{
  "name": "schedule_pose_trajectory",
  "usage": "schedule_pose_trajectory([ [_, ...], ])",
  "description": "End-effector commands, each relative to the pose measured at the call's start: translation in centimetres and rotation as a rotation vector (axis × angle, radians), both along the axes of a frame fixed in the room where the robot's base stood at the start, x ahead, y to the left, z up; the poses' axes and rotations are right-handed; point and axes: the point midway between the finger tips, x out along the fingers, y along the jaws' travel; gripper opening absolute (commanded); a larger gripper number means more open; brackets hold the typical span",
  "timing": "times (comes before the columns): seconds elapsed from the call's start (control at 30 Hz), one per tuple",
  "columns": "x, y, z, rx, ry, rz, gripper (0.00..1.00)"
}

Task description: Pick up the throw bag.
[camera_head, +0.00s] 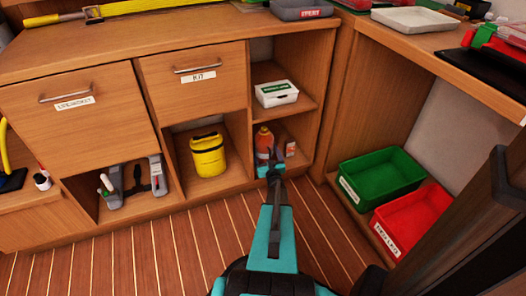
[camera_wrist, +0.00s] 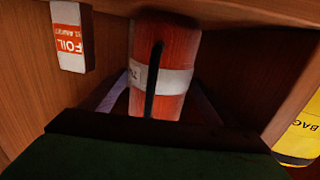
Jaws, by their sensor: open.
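The throw bag (camera_head: 264,140) looks like an upright red-orange cylinder with a pale band, standing in the lower right cubby of the cabinet. In the wrist view the throw bag (camera_wrist: 178,50) fills the middle, with a dark cord down its front and a partly hidden label on the band. My gripper (camera_head: 270,172) is at the cubby mouth, in front of the bag's lower part. In the wrist view my open gripper (camera_wrist: 158,103) has one finger on each side of the bag. Whether either finger touches it is unclear. The bag's base is hidden.
A foil box (camera_wrist: 70,36) stands close beside the bag. A yellow bag (camera_head: 207,155) sits in the cubby to the left. A white case (camera_head: 276,93) is on the shelf above. Green (camera_head: 382,178) and red (camera_head: 414,219) crates are at right. The wooden floor is clear.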

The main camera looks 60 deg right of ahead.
Motion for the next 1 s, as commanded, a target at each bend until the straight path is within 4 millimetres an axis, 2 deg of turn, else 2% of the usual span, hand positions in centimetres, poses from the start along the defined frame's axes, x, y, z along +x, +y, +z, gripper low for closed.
schedule_pose_trajectory([
  [0.17,0.74,-0.73,-0.06,0.0,0.0,0.0,0.81],
  [0.67,0.66,-0.75,0.01,0.0,0.0,-0.001,0.81],
  [0.7,0.65,-0.75,0.01,0.0,0.0,-0.001,0.79],
  [0.97,0.64,-0.75,-0.01,0.0,0.0,-0.001,0.35],
  [1.0,0.65,-0.76,0.13,-0.002,-0.002,0.0,0.35],
])
